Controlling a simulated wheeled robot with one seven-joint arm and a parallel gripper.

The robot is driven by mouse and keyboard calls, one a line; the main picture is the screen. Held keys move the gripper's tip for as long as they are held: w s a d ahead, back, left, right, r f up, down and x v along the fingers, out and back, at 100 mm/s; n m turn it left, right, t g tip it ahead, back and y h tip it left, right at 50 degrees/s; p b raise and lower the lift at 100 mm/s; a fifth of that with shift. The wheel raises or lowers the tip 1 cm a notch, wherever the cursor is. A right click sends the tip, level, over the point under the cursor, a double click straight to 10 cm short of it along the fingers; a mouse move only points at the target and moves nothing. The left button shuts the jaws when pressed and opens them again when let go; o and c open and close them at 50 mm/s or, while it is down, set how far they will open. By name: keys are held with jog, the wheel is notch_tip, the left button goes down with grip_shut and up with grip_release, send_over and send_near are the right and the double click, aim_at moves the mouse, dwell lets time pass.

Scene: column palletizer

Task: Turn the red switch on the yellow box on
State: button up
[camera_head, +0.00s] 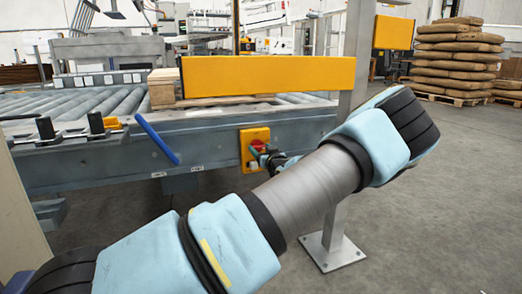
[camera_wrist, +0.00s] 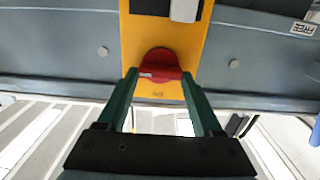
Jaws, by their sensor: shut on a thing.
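The yellow box (camera_head: 247,137) is fixed to the side of the grey conveyor frame. In the wrist view the yellow box (camera_wrist: 141,36) fills the upper middle. The red switch (camera_wrist: 160,57) is a round red knob with a bar across its lower part, and it also shows in the head view (camera_head: 258,144), partly hidden by my gripper. My gripper (camera_wrist: 159,75) has two green fingers, one at each end of the bar, shut on the red switch. In the head view my gripper (camera_head: 268,157) is small and partly hidden by my arm.
The roller conveyor (camera_head: 105,103) runs above the box, with a yellow guard panel (camera_head: 268,76) over it. A blue lever (camera_head: 158,143) sticks out to the left of the box. A grey post (camera_head: 333,225) stands to the right. Stacked sacks (camera_head: 458,55) are far behind.

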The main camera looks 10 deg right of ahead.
jog(key=shift+n, duration=0.3)
jog(key=n, duration=0.3)
jog(key=shift+a, duration=0.15)
jog(key=n+b, duration=0.1)
jog(key=n, duration=0.3)
jog(key=n+b, duration=0.1)
jog(key=shift+f+n+b, duration=0.25)
jog(key=shift+n+b, duration=0.1)
jog(key=shift+n, duration=0.05)
jog(key=n+b, duration=0.3)
jog(key=n, duration=0.1)
jog(key=shift+a+f+n+b, duration=0.1)
jog(key=shift+f+n+b, duration=0.05)
jog(key=shift+n+b, duration=0.15)
jog(key=n+b, duration=0.3)
jog(key=shift+n, duration=0.4)
jog(key=shift+b, duration=0.35)
jog(key=o, duration=1.4)
jog(key=shift+c, duration=0.2)
jog(key=shift+s, duration=0.15)
